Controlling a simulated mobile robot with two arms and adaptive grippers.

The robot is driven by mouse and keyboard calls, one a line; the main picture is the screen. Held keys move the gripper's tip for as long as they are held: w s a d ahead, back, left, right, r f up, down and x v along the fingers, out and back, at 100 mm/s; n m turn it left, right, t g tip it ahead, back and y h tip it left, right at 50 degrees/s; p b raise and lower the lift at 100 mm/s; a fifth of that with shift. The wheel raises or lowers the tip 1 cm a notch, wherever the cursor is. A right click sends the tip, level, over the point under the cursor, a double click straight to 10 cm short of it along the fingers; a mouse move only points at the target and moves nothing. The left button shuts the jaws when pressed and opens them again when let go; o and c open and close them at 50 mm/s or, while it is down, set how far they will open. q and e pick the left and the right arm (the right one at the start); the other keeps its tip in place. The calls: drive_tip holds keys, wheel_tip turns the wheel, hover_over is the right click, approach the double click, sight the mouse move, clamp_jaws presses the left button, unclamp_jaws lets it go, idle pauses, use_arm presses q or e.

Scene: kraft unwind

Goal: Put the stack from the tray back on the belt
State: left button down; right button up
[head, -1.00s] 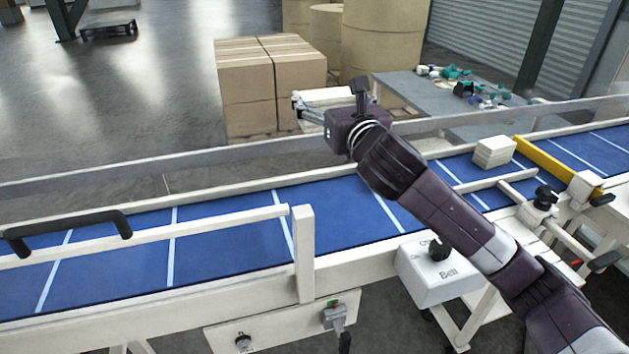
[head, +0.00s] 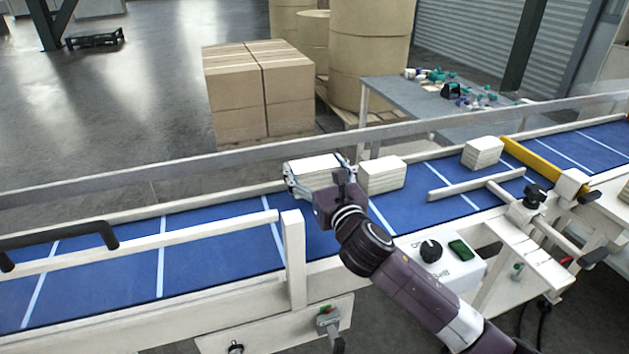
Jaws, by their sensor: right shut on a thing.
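My right gripper (head: 317,176) is shut on a pale stack (head: 314,163), with a finger at each side of it. The held stack is over the blue conveyor belt (head: 215,240), near its far rail. I cannot tell whether its underside touches the belt, as my gripper hides it. A second pale stack (head: 383,175) sits on the belt just right of the held one. A third stack (head: 482,153) sits farther right, by the yellow bar. No tray can be made out. My left gripper is not in view.
A yellow bar (head: 545,166) crosses the belt at the right. A white guide bar (head: 477,184) and a near rail (head: 150,243) with a post (head: 292,258) edge the belt. A control box (head: 435,262) stands in front. The belt left of the held stack is clear.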

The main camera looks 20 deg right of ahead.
sight(318, 187)
wheel_tip(318, 187, down, 3)
drive_tip(key=shift+f, duration=0.35)
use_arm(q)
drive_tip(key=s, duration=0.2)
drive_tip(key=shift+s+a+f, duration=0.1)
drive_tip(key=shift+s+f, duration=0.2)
use_arm(e)
drive_tip(key=shift+f, duration=0.1)
drive_tip(key=o, duration=1.2)
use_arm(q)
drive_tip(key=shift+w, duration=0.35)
use_arm(e)
drive_tip(key=shift+o, duration=0.2)
use_arm(q)
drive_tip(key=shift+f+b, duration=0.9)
drive_tip(key=shift+b, duration=0.15)
use_arm(e)
drive_tip(key=s, duration=1.2)
drive_tip(key=shift+d, duration=0.25)
